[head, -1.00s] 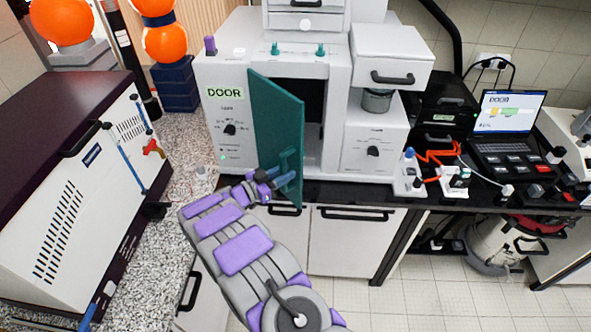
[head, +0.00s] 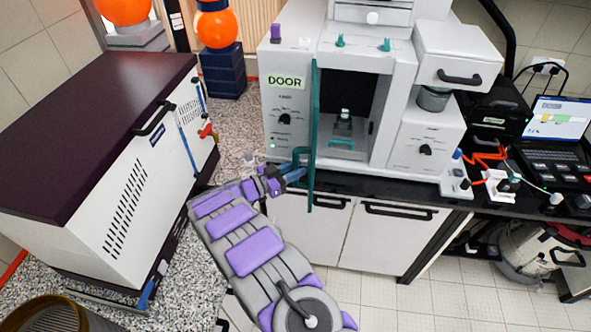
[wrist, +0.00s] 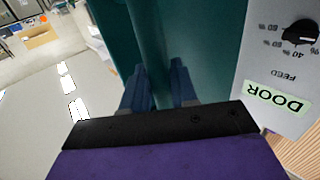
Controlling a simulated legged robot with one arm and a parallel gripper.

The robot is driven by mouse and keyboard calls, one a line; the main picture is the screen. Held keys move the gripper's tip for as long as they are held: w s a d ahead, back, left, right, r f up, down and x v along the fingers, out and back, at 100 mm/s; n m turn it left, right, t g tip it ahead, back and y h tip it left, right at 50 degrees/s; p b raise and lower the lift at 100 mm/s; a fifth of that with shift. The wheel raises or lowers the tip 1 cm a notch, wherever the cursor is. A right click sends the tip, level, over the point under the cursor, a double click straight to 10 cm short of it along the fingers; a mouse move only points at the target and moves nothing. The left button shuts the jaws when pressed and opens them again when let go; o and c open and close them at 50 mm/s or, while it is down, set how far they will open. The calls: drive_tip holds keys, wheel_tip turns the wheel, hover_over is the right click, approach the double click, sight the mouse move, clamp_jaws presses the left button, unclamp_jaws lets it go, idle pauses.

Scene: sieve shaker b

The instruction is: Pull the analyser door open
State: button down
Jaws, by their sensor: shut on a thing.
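The analyser (head: 395,88) is a white machine on the black counter, with a green label reading DOOR (head: 286,82) on its left panel. Its teal door (head: 315,120) is hinged at the left of the dark opening and stands swung out, seen nearly edge-on in the head view. The opening shows a small grey stand inside. My gripper (head: 293,176) is shut on the teal door handle (head: 299,157), on the left side of the door. In the wrist view, the blue fingers (wrist: 160,88) sit on both sides of the teal vertical handle bar (wrist: 147,40).
A white cabinet with a dark top (head: 110,120) stands at the left, close to my arm. A laptop (head: 553,125) and orange cables are at the right.

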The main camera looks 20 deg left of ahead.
drive_tip(key=shift+w+a+r, duration=0.1)
drive_tip(key=shift+a+r, duration=0.05)
drive_tip(key=shift+a, duration=0.2)
drive_tip(key=c, duration=1.2)
unclamp_jaws()
drive_tip(key=shift+w+d, duration=0.1)
drive_tip(key=shift+d, duration=0.05)
drive_tip(key=shift+o, duration=0.9)
drive_tip(key=shift+w, duration=0.15)
drive_tip(key=v, duration=1.7)
drive_tip(key=shift+s+a, duration=0.25)
drive_tip(key=shift+a, duration=0.05)
